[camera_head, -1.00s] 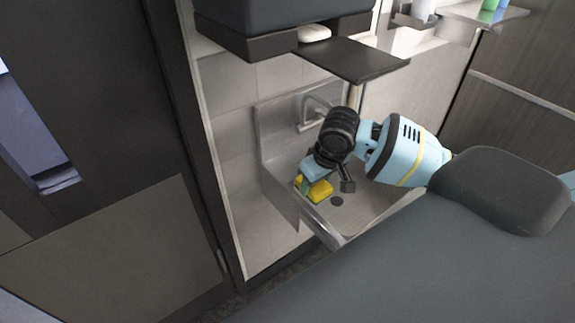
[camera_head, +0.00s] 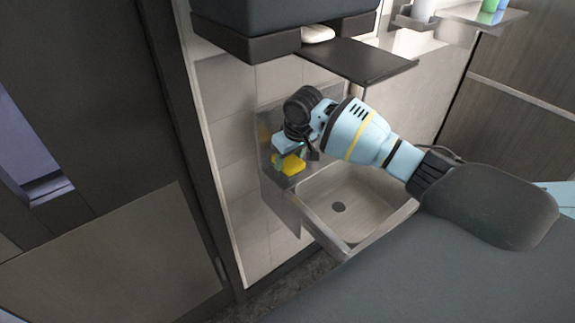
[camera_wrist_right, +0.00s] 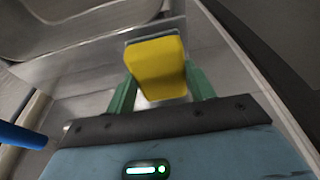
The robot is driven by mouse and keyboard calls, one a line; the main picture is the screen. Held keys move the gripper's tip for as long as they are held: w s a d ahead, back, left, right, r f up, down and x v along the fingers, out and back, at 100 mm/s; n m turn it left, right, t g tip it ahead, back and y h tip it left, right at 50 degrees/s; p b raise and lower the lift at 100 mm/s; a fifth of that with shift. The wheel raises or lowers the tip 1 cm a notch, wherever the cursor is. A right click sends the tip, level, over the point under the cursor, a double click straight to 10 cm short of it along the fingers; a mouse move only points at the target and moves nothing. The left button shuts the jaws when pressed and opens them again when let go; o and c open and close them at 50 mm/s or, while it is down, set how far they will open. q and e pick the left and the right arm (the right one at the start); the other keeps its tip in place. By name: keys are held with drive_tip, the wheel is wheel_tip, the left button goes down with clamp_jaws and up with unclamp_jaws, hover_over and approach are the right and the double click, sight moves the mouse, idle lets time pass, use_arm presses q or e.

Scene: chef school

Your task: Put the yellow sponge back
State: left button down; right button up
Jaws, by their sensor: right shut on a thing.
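The yellow sponge (camera_head: 289,164) is between the fingers of my right gripper (camera_head: 284,160), at the left end of the metal sink (camera_head: 345,195). In the right wrist view the sponge (camera_wrist_right: 158,68) sits between the two green fingers of my right gripper (camera_wrist_right: 160,88), which is shut on it. The sponge appears raised near the sink's left rim, by the metal back panel. I cannot tell whether it touches the rim. My left gripper is not in view.
A dark shelf (camera_head: 357,61) hangs above the sink, with a white item (camera_head: 317,34) beside it. A side shelf (camera_head: 470,14) holds bottles at the upper right. The sink basin is empty, with a drain (camera_head: 339,207). A blue rod-like thing (camera_wrist_right: 22,136) shows in the wrist view.

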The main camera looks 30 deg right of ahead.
sight(290, 160)
drive_tip(key=shift+w+f, duration=0.3)
drive_tip(key=shift+w, duration=0.1)
wheel_tip(290, 160, down, 3)
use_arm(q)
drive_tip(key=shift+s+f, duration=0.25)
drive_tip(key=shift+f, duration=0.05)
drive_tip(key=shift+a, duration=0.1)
use_arm(e)
drive_tip(key=shift+f, duration=0.1)
drive_tip(key=o, duration=0.9)
drive_tip(key=shift+o, duration=0.2)
drive_tip(key=p+v, duration=0.1)
drive_tip(key=v, duration=1)
drive_tip(key=shift+r, duration=0.3)
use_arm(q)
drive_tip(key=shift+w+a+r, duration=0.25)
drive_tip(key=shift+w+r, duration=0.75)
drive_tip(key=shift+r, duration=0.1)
use_arm(e)
drive_tip(key=shift+s+r, duration=0.15)
drive_tip(key=shift+r, duration=0.2)
